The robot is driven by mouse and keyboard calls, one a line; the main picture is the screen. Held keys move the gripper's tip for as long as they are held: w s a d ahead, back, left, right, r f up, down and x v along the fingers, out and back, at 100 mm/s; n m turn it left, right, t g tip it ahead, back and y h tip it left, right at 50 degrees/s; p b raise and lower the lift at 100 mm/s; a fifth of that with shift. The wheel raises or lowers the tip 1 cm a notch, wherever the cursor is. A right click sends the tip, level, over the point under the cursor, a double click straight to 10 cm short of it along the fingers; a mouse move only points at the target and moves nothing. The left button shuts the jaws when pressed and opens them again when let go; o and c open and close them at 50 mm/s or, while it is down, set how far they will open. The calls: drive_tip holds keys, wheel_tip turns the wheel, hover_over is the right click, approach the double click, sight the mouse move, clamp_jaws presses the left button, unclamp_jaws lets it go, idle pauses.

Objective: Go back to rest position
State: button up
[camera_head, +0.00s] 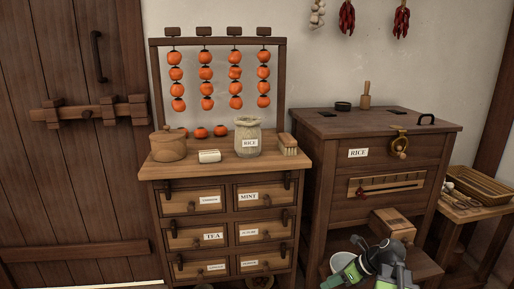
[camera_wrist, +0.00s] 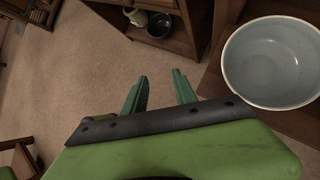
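My gripper (camera_wrist: 160,80) shows in the wrist view with its two green fingers apart. Nothing is between them, and floor shows behind. In the head view my green and black arm is at the bottom right, in front of the rice chest (camera_head: 340,200). A pale bowl (camera_wrist: 270,65) is to the right of my fingers in the wrist view, apart from them. In the head view the bowl (camera_head: 341,262) is partly hidden behind my arm.
A drawer cabinet (camera_head: 224,222) bears a sack-like rice jar (camera_head: 247,137), a lidded pot (camera_head: 167,145) and a brush (camera_head: 288,145). Strings of persimmons (camera_head: 206,73) hang above. A wooden drawer box (camera_head: 393,224) juts from the chest. A side table (camera_head: 465,212) holds a tray. Open floor (camera_wrist: 80,75) lies beyond my fingers.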

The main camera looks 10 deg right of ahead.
drive_tip(key=a+f+n+g+h, duration=0.2)
drive_tip(key=a+n, duration=0.8)
drive_tip(key=a, duration=0.2)
drive_tip(key=a+f+n+g+h, duration=0.2)
drive_tip(key=a+n+g, duration=0.1)
drive_tip(key=a+n, duration=0.75)
drive_tip(key=s+d+n+h, duration=0.1)
drive_tip(key=d+n+h, duration=0.15)
drive_tip(key=n, duration=0.65)
wheel_tip(320, 180, up, 37)
drive_tip(key=p, duration=3.8)
drive_tip(key=shift+s+d+r+p, duration=0.15)
drive_tip(key=shift+s+p, duration=0.05)
drive_tip(key=shift+p, duration=0.1)
drive_tip(key=shift+d, duration=0.15)
